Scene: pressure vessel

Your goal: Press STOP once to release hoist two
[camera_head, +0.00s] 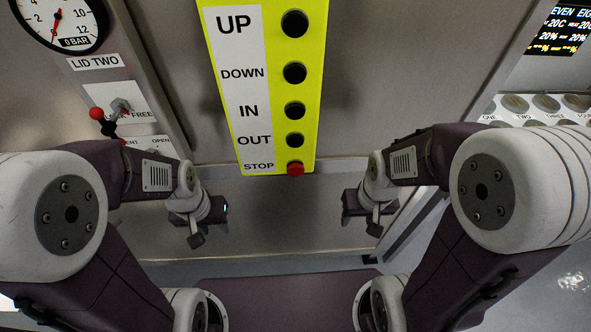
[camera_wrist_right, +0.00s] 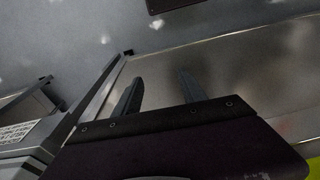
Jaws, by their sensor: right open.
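The yellow hoist pendant (camera_head: 325,70) hangs in the middle of the head view, with black UP, DOWN, IN and OUT buttons on a labelled strip. The red STOP button (camera_head: 295,169) is at its lower end. My left gripper (camera_head: 197,239) is below and left of the pendant, apart from it; its finger opening is too small to judge. My right gripper (camera_head: 375,229) is below and right of the pendant, apart from it. In the right wrist view its two fingers (camera_wrist_right: 160,90) are spread, with nothing between them.
A pressure gauge (camera_head: 58,18) and a LID TWO panel with a red-knobbed lever (camera_head: 97,114) are at the left. A row of labelled round knobs (camera_head: 545,103) and a dark display (camera_head: 560,30) are at the right. A grey wall stands behind the pendant.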

